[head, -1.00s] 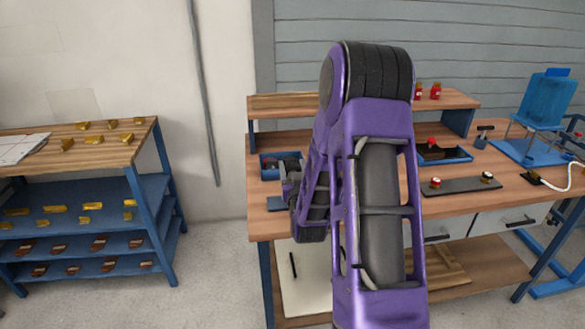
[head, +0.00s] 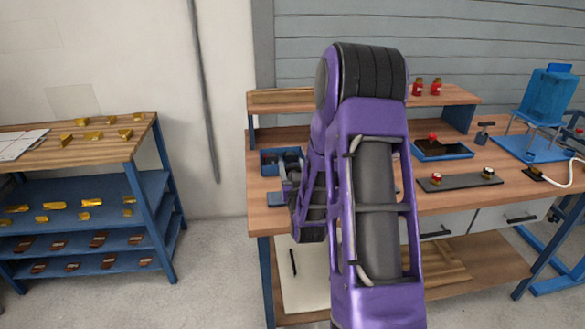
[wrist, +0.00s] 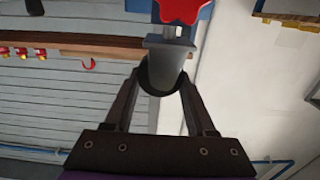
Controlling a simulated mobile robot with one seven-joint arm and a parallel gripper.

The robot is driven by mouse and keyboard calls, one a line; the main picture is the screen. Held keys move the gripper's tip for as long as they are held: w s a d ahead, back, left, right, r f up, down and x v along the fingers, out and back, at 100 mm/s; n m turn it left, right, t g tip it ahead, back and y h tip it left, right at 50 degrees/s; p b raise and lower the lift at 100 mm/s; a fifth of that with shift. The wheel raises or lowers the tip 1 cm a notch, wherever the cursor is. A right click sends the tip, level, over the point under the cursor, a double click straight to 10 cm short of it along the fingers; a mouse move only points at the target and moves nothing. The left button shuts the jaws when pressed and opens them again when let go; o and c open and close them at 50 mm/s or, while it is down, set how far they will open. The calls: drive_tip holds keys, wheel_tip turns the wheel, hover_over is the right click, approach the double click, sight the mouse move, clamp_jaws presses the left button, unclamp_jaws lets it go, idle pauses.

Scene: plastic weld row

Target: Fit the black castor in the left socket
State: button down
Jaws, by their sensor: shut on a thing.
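My gripper (wrist: 163,85) is shut on the black castor in the wrist view. The castor's dark rounded wheel (wrist: 147,82) sits between the fingers, and its grey tapered fork (wrist: 170,60) with a flat top points toward the top of the picture. In the head view my gripper (head: 290,180) is at the left end of the workbench, beside a blue bin (head: 268,163). The castor cannot be made out there. I cannot tell which fitting is the left socket; part of the bench is behind my arm.
A red star knob (wrist: 180,10) is just beyond the castor. On the bench (head: 462,206) are a blue tray (head: 455,155), a dark plate (head: 462,182) with two fittings, and a blue stand (head: 548,100). Red bottles (head: 436,87) are on the raised shelf. A side rack (head: 90,190) stands left.

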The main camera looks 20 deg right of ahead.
drive_tip(key=shift+f, duration=0.35)
idle(0.7)
unclamp_jaws()
idle(0.4)
drive_tip(key=shift+r+p, duration=1.4)
drive_tip(key=shift+r, duration=2.1)
